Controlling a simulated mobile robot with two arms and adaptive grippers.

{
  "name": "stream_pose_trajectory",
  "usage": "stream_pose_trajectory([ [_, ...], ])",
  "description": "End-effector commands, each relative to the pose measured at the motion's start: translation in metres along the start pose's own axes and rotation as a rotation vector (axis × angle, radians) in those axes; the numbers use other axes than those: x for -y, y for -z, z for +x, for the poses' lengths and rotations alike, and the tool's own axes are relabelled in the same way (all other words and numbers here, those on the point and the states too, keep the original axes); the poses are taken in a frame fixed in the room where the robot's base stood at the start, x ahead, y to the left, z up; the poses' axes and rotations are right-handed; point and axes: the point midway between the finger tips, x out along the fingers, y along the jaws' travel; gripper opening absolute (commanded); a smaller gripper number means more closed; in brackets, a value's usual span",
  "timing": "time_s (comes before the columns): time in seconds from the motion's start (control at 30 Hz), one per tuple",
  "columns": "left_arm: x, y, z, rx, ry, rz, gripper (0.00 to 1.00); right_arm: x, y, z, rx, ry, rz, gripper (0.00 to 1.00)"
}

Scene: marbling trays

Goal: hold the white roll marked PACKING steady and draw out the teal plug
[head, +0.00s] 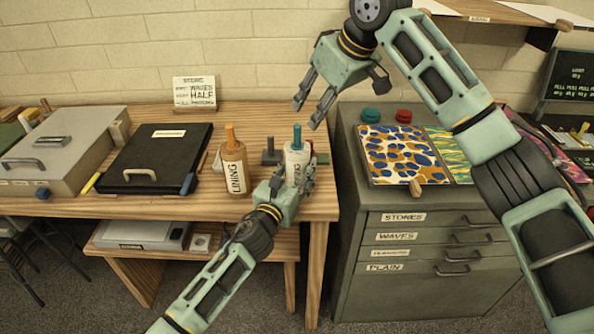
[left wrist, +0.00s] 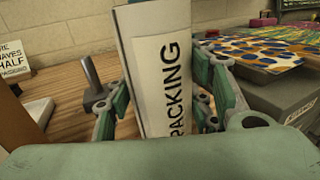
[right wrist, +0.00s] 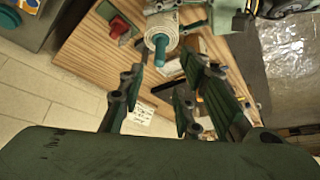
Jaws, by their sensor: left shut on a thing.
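The white roll marked PACKING (head: 291,157) stands upright near the right end of the wooden table. The teal plug (head: 297,136) sticks up out of its top. My left gripper (head: 293,185) is shut on the roll from the front. In the left wrist view the roll (left wrist: 146,48) stands between the two fingers with its label showing; the plug is out of that frame. My right gripper (head: 309,106) is open and empty, above and slightly right of the plug, apart from it. In the right wrist view the plug (right wrist: 160,52) lies just beyond the open fingers.
A brown roll marked LINING (head: 233,170) with an orange plug stands left of the white roll. A dark handled block (head: 270,157) is between them. A black lidded tray (head: 150,165) lies further left. The grey drawer cabinet (head: 352,200) stands right, with patterned sheets on top.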

Motion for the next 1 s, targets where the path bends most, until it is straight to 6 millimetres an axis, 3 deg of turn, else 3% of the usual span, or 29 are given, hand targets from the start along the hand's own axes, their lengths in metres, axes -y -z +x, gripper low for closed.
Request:
stream_pose_trajectory([
  [0.1,0.000,0.001,0.000,-0.001,0.000,0.000,0.17,0.000,0.000,0.000,0.000,0.000,0.000,0.31],
  [0.23,0.000,0.001,0.000,-0.001,0.000,0.000,0.17,0.000,0.001,0.003,-0.012,0.006,0.022,0.42],
  [0.37,0.000,0.001,0.000,-0.001,0.000,0.000,0.17,0.001,0.006,0.017,-0.080,0.039,0.148,0.42],
  [0.6,0.000,0.000,0.000,-0.001,0.000,0.000,0.17,-0.004,0.024,0.051,-0.335,0.220,0.688,0.42],
  [0.73,0.000,0.000,0.000,-0.001,0.000,0.000,0.17,-0.015,0.028,0.058,-0.463,0.368,1.022,0.42],
  [1.0,0.000,0.001,0.000,-0.001,0.000,0.000,0.17,-0.041,0.006,0.059,-0.616,0.770,1.686,0.42],
])
